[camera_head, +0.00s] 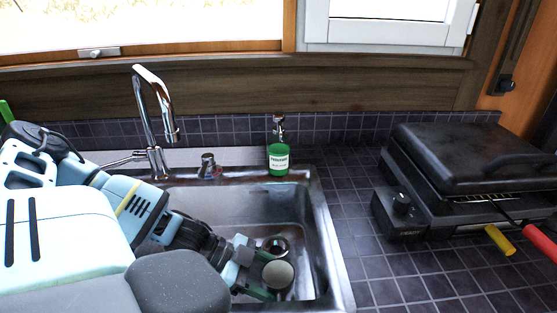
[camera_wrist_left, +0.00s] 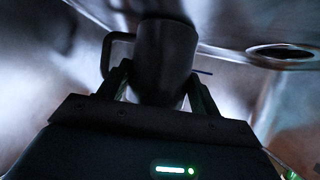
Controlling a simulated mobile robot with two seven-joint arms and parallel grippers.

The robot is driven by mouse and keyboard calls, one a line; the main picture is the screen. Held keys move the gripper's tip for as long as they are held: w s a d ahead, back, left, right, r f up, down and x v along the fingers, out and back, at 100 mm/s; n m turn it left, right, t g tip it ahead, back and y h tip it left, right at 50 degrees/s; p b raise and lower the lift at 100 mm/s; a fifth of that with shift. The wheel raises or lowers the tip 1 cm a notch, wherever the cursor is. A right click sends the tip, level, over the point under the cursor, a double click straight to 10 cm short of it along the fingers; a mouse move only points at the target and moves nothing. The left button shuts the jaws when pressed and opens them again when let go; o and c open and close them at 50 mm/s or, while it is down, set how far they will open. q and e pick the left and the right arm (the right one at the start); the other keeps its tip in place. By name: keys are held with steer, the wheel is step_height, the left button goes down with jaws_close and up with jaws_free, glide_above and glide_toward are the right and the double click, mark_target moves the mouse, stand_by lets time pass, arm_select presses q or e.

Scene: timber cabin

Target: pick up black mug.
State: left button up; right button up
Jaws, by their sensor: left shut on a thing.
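The black mug (camera_wrist_left: 165,62) is between the two fingers of my left gripper (camera_wrist_left: 160,90) in the left wrist view, its handle to the left. In the head view my left arm reaches into the metal sink (camera_head: 325,240), and my left gripper (camera_head: 264,274) is low inside it. A round, greyish end of the mug (camera_head: 279,274) shows between the fingertips there. The gripper is shut on the mug. I cannot tell whether the mug touches the sink floor. My right gripper is not in view.
The drain (camera_head: 273,245) lies just behind the mug. A chrome faucet (camera_head: 158,115) and a green soap bottle (camera_head: 278,158) stand along the sink's back edge. A black grill (camera_head: 455,165) with red and yellow handled tools is on the tiled counter (camera_head: 400,280) at the right.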

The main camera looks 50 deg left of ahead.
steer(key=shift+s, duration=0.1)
